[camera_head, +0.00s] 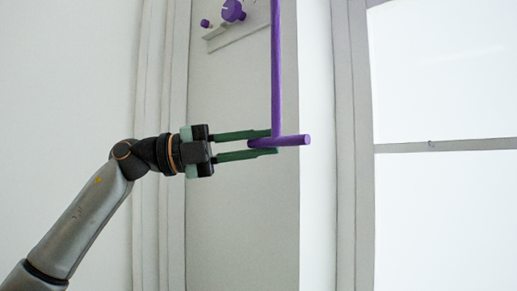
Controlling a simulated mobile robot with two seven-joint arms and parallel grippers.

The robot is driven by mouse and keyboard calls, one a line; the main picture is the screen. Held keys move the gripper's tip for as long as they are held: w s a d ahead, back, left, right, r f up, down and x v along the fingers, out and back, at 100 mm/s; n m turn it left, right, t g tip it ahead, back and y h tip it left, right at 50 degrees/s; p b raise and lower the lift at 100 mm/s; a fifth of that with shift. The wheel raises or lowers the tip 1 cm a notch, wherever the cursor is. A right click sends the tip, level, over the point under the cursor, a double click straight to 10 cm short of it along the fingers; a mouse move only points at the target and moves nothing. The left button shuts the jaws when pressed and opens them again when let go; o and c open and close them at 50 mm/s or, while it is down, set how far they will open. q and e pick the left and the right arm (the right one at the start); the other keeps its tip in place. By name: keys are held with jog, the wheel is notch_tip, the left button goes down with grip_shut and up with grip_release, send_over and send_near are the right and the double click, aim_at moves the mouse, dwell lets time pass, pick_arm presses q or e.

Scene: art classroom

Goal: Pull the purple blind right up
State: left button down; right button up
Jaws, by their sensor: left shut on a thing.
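A purple pull rod (276,70) hangs straight down from the top edge of the view and ends in a short purple crossbar handle (295,140). My left gripper (264,143) reaches in from the left, with its two green fingers shut on the handle, one above and one below its left part. The right end of the handle sticks out past the fingertips. The blind itself cannot be made out here. My right gripper is not in view.
A purple knob (233,11) and a smaller purple piece sit on a pale wall plate at the top, left of the rod. A bright window (445,90) with a grey crossbar (445,145) fills the right side. Pale vertical frame mouldings (345,200) stand between them.

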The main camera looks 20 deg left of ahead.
pick_arm(q)
jog(key=shift+s+a+r+t, duration=0.1)
jog(key=shift+r+t, duration=0.2)
jog(key=shift+r, duration=0.15)
jog(key=c, duration=1.1)
grip_release()
jog(key=shift+o, duration=1.5)
jog(key=shift+f, duration=0.15)
jog(key=b+v, duration=0.2)
jog(key=v, duration=1)
jog(key=shift+a, duration=0.15)
